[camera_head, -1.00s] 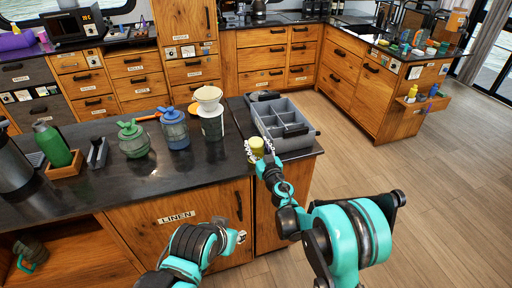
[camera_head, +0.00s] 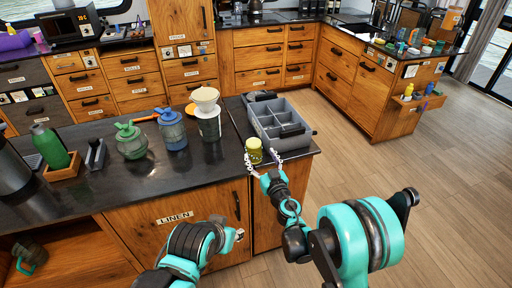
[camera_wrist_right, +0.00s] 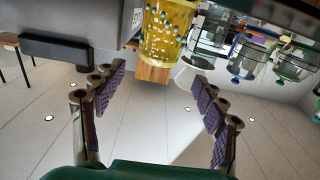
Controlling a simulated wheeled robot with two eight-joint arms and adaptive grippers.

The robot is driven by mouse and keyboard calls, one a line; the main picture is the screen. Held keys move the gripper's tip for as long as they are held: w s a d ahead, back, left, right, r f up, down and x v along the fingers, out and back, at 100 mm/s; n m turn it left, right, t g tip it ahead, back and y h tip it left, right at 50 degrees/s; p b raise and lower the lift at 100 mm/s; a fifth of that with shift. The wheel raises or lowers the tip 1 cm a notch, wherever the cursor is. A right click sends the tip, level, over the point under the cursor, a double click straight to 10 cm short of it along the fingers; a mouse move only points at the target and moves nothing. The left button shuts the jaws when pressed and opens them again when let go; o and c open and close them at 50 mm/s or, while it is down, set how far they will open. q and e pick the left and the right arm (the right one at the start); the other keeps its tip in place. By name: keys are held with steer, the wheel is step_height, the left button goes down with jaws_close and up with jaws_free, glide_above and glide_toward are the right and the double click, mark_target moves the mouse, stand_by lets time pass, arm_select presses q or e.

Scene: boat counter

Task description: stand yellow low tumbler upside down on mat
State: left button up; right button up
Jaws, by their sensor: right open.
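The yellow tumbler (camera_head: 254,148) stands on the dark counter near its front edge, left of the grey divided bin. In the right wrist view the dotted see-through yellow tumbler (camera_wrist_right: 167,30) shows at the top, beyond the fingertips. My right gripper (camera_head: 263,163) is open and empty just in front of it, with the fingers spread wide and apart from it. I cannot tell which way up the tumbler is. No mat can be made out. My left gripper (camera_head: 238,236) is low, in front of the cabinet, its fingers too small to judge.
The grey bin (camera_head: 270,122) stands close to the tumbler's right. A cup with a cream dripper (camera_head: 208,112), a blue jar (camera_head: 172,130) and a green jar (camera_head: 131,140) stand to its left. The counter's front left (camera_head: 110,190) is clear.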

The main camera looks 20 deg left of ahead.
steer(key=v, duration=0.5)
steer(key=shift+d, duration=0.1)
